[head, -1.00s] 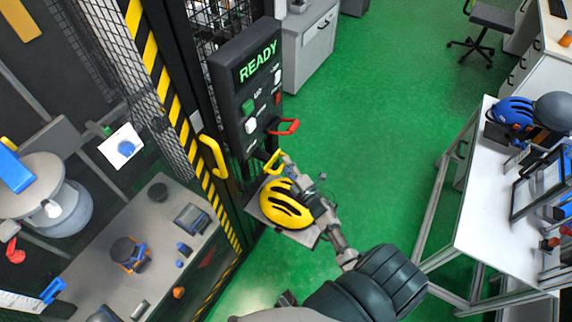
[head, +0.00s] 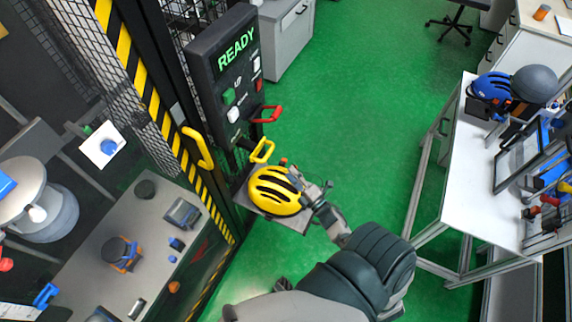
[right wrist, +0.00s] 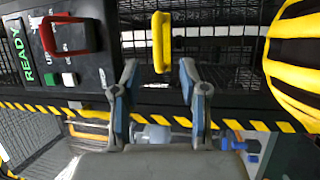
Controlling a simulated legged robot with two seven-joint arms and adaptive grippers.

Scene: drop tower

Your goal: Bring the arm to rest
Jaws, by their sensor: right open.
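My right gripper (head: 318,196) is at the right side of the yellow helmet in the head view, its arm coming up from the bottom. In the right wrist view the right gripper (right wrist: 158,100) is open, with nothing between its fingers. The yellow helmet (head: 274,190) rests on a small grey shelf (head: 290,221) below the control panel. The helmet (right wrist: 300,55) also shows at the right edge of the wrist view, apart from the fingers. My left gripper is not in view.
The control panel (head: 225,75) reads READY and has a red handle (head: 266,114). Yellow handles (head: 262,151) (head: 198,148) are near it. A caged tower with striped posts (head: 150,100) stands left. A white table (head: 462,190) with a blue helmet (head: 491,88) is right. Green floor (head: 350,110) lies open between.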

